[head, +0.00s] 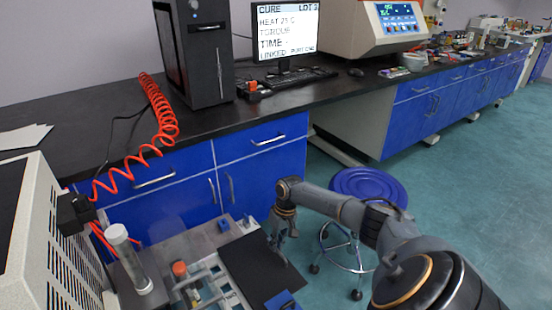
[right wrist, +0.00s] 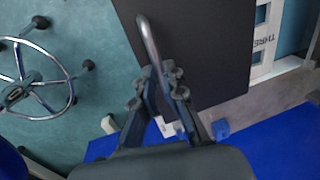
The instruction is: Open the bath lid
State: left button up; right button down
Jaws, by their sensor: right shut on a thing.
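The bath lid is a flat dark panel (head: 255,265) at the bottom middle of the head view, lying beside an open tray area. It also fills the upper middle of the right wrist view (right wrist: 210,50). A bent metal bar handle (right wrist: 149,42) runs along the lid's edge. My right gripper (head: 284,236) is at the lid's right edge. In the right wrist view its fingers (right wrist: 159,80) are shut on the near end of the handle. Whether the lid is raised at all is hard to tell. My left gripper is not in view.
An orange-capped item (head: 180,269) and white racks stand left of the lid. A metal cylinder (head: 128,255) and a light machine housing (head: 35,240) are further left. A blue stool (head: 368,186) stands close behind my right arm. A black bench (head: 200,125) runs along the back.

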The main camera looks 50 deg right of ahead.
jog(key=c, duration=1.4)
grip_release()
jog(key=shift+r, duration=0.2)
notch_tip(320, 180, up, 11)
jog(key=d, duration=0.2)
jog(key=shift+s+d+r, duration=0.15)
jog(key=shift+s+r, duration=0.05)
jog(key=shift+s, duration=0.1)
